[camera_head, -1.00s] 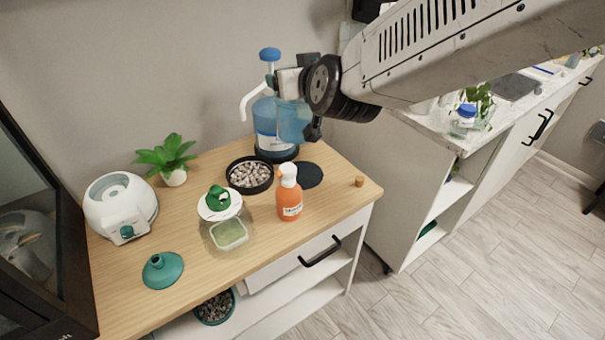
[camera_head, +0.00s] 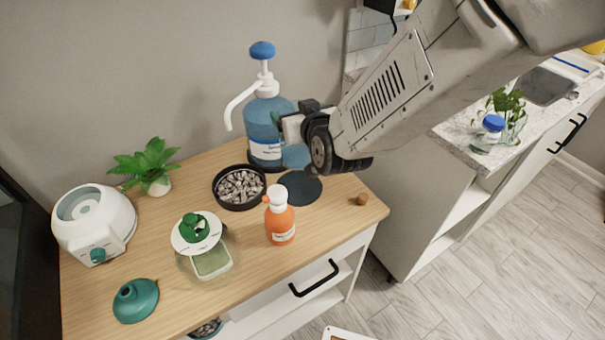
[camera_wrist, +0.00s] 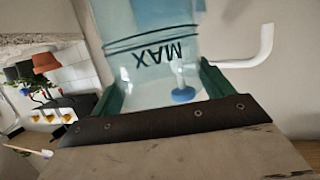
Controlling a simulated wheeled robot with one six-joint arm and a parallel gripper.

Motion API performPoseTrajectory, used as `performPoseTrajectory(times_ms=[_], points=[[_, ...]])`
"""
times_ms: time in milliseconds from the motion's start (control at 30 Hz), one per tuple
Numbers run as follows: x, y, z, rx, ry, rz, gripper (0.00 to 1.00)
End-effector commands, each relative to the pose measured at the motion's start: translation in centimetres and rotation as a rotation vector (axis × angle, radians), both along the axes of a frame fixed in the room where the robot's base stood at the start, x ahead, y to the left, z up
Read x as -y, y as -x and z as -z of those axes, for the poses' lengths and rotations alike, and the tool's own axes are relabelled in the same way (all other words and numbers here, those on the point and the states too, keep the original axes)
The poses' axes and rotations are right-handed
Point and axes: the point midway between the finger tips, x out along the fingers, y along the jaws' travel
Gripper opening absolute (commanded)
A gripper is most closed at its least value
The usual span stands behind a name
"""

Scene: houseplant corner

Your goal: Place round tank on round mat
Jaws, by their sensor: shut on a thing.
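The round tank (camera_head: 296,156) is clear and bluish; in the head view it hangs at my gripper, in front of the blue pump bottle and partly hidden by my wrist. In the wrist view the tank (camera_wrist: 140,78) shows a dark ring line and the word MAX, upside down. My gripper (camera_wrist: 160,88) is shut on it, with a green finger at each side. The round mat (camera_head: 302,190) is a dark flat disc on the wooden table, just below the tank in the head view. Whether the tank touches it I cannot tell.
The pump bottle (camera_head: 262,125) stands close behind the tank. A black bowl of pebbles (camera_head: 240,187) is left of the mat, an orange bottle (camera_head: 280,218) in front, a small cork (camera_head: 362,199) to the right. A lidded jar (camera_head: 206,250) stands further left.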

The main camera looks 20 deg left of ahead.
Motion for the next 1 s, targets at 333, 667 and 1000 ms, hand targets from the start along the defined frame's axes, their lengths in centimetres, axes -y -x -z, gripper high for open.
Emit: performPoseTrajectory(times_ms=[333,667,1000], points=[[0.0,0.1,5.7,-0.002,-0.002,-0.001,0.34],[0.0,0.1,9.5,-0.003,0.002,-0.001,0.34],[0.0,0.0,10.2,-0.001,-0.003,-0.001,0.34]])
